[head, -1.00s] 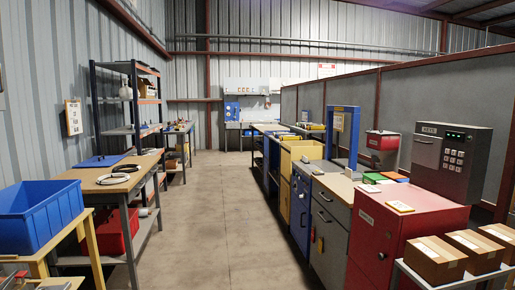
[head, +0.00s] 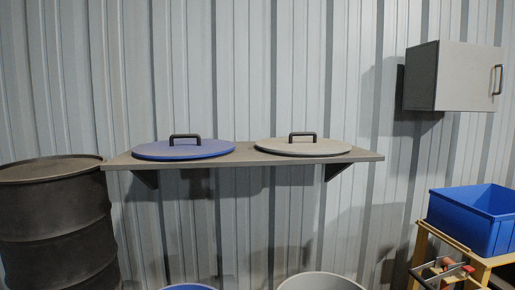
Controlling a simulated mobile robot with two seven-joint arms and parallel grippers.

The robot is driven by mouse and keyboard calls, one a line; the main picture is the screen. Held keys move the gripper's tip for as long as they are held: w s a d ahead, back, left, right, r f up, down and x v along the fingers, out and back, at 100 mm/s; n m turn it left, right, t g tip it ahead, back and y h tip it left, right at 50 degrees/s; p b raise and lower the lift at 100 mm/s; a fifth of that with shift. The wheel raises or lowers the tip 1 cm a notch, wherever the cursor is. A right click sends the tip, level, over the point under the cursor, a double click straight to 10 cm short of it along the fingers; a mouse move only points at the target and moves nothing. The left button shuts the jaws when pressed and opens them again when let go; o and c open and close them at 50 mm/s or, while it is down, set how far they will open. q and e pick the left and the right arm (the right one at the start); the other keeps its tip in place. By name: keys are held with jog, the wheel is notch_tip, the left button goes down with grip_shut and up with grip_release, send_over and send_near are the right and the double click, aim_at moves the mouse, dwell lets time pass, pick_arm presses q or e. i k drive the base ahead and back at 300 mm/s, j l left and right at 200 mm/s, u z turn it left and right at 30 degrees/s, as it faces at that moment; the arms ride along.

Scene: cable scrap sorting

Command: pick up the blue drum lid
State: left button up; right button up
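The blue drum lid (head: 212,150) lies flat on the left half of a grey wall shelf (head: 245,161). It is a round disc with a black bar handle (head: 185,138) standing up at its middle. A grey lid (head: 325,147) with a like handle lies beside it on the right, a small gap apart. Neither of my grippers is in view.
A dark drum (head: 55,220) stands left of the shelf. Below the shelf show the top rims of a blue drum (head: 187,287) and a grey drum (head: 320,279). A grey wall cabinet (head: 462,77) hangs at upper right. A blue bin (head: 472,218) sits on a wooden stand (head: 452,240) at right.

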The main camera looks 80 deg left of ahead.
aim_at(182, 149)
jog(key=u, duration=3.2)
jog(key=i+j+z, duration=0.15)
jog(key=j+z, duration=0.3)
jog(key=i+j+z, duration=0.1)
jog(key=j+z, duration=0.35)
jog(key=j, duration=0.2)
jog(key=j+z, duration=0.4)
jog(key=j, duration=0.15)
jog(key=k+j+z, duration=0.1)
jog(key=j+z, duration=0.35)
jog(key=k+j+z, duration=0.2)
jog(key=j+z, duration=0.25)
jog(key=j, duration=0.15)
